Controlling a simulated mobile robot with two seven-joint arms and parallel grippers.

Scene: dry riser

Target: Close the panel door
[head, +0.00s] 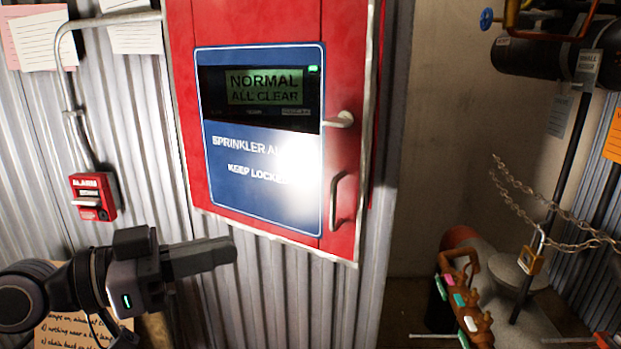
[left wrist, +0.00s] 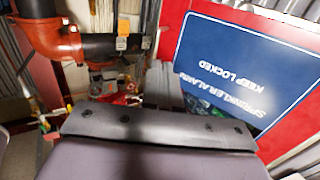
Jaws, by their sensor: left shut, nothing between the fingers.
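The red panel door (head: 183,60) fills the upper middle of the head view, with a blue sign, a small lit display, a lever (head: 340,120) and a metal pull handle (head: 337,201) on its right side. A pale edge runs down its right side; I cannot tell if it sits flush. In the left wrist view the red door (left wrist: 172,20) and its sign appear upside down at upper right. My left gripper (head: 232,250) is shut and empty, below the door's lower left edge and apart from the handle. My right gripper is not in view.
A red alarm box (head: 92,197) and conduit (head: 72,125) are on the corrugated wall at left. Right of the panel are a recess, dark pipework (head: 535,65), a chain (head: 540,205), a padlock (head: 530,262) and a brown holder with coloured tags (head: 465,295).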

